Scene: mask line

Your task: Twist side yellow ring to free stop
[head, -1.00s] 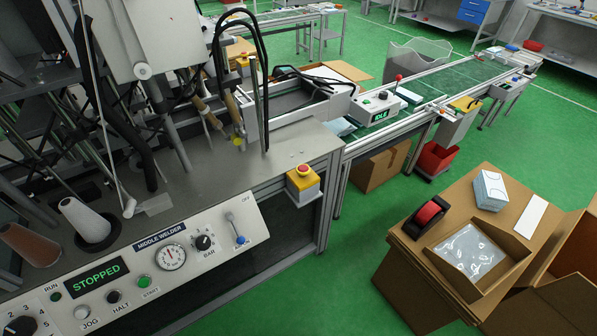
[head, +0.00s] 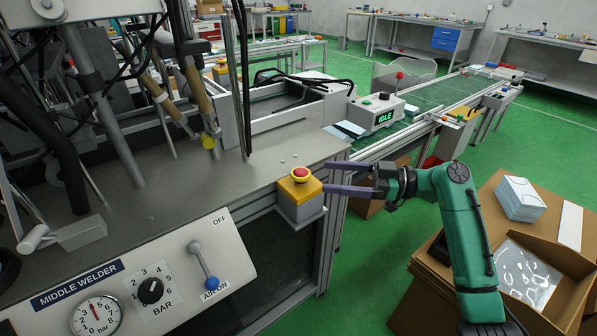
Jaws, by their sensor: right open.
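The side stop (head: 300,173) is a red mushroom button on a yellow box at the front right corner of the middle welder. A yellow collar shows under the red cap. The box sits on a grey bracket on the machine's side. My right gripper (head: 325,178) comes in from the right with its two purple fingers spread and pointing left at the stop. The fingertips are a little to the right of the red button, seemingly apart from it. Nothing is between the fingers. My left gripper is not in view.
The welder panel (head: 150,280) with a gauge, a BAR knob and an AIR lever (head: 205,266) is at lower left. A conveyor with a control box reading IDLE (head: 383,114) runs behind. Cardboard boxes (head: 490,215) stand at right. Green floor lies between.

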